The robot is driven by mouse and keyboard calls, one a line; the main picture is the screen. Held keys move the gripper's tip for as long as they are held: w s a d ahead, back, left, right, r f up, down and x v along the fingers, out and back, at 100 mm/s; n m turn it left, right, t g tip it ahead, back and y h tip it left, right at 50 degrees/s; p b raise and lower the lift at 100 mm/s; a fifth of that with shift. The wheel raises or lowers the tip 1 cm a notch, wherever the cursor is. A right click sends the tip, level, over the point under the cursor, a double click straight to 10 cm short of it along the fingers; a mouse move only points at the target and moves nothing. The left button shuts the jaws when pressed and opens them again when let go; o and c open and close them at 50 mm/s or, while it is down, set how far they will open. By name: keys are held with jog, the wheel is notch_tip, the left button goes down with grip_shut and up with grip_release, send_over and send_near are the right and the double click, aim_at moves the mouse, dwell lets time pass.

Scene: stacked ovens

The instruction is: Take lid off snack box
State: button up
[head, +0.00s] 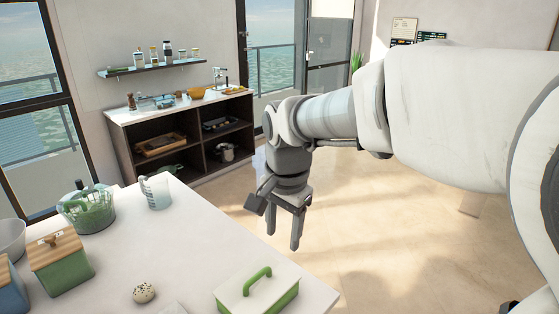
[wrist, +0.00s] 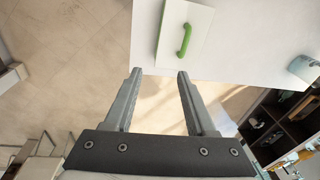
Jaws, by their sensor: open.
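A green box with a white lid (head: 247,295) and a green arched handle (head: 257,279) stands near the right edge of the white counter, partly cut off by the bottom of the head view. The lid sits on the box. In the wrist view, the white lid (wrist: 204,30) and its green handle (wrist: 184,40) lie beyond the fingertips, near the counter edge. My gripper (head: 283,241) is open and empty. It hangs over the floor beyond the counter's edge, apart from the box; it also shows in the wrist view (wrist: 160,73).
A dark shelf unit (head: 190,150) stands behind. Floor beside the counter is clear.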

jog(key=w+a+f+m+g+p, duration=0.2)
jog(key=w+a+f+m, duration=0.15)
jog(key=a, duration=0.55)
send_over(245, 285)
jog(key=f, duration=1.2)
jog(key=shift+s+p, duration=0.2)
jog(key=shift+p, duration=0.15)
jog(key=shift+w+f+p, duration=0.15)
jog(key=shift+f+p, duration=0.45)
jog(key=shift+f, duration=2.5)
grip_shut()
